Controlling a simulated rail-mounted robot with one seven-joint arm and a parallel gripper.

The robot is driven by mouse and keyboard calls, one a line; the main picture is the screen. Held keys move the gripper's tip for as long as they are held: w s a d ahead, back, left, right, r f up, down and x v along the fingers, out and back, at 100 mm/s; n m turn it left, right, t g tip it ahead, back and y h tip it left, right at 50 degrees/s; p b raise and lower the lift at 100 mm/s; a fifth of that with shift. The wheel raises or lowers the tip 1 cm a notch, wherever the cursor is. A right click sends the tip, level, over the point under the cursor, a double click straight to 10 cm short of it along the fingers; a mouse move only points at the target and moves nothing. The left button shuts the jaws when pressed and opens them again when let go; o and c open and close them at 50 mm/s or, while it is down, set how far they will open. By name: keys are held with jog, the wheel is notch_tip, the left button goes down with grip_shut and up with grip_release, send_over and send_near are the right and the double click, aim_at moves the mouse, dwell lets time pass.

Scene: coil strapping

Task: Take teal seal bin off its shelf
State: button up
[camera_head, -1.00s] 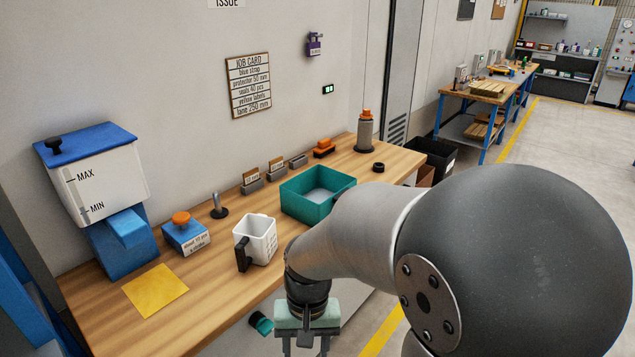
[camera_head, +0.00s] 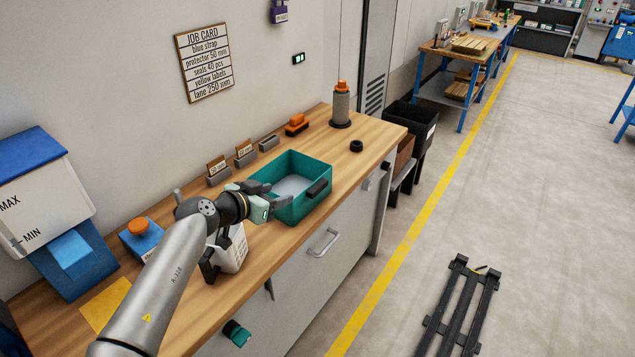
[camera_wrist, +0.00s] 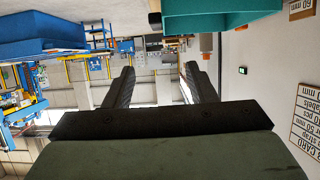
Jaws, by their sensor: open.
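The teal bin (camera_head: 296,211) stands upright on the wooden bench, open at the top, with a dark handle (camera_head: 318,188) on its front wall. My gripper (camera_head: 267,197) is at the bin's left side, with its fingers pointing toward it. The fingers overlap the bin's left side in the head view, and I cannot tell whether they touch. In the upside-down wrist view my open gripper (camera_wrist: 162,86) has nothing between its fingers, and the bin (camera_wrist: 222,18) shows at the upper right.
Small card holders (camera_head: 245,158) line the wall behind the bin. A grey spool post (camera_head: 341,107) and black ring (camera_head: 356,146) stand right on clear benchtop.

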jog(key=p, duration=0.3)
send_near(319, 184)
jog(key=w, duration=0.2)
jog(key=p+x, duration=0.2)
jog(key=x, duration=0.1)
jog(key=p+x, duration=0.1)
jog(key=x, duration=0.1)
jog(key=shift+s+d+f, duration=0.3)
jog(key=shift+d, duration=0.1)
jog(key=shift+w+d+f, duration=0.2)
jog(key=shift+w+f, duration=0.15)
jog(key=shift+r, duration=0.1)
grip_shut()
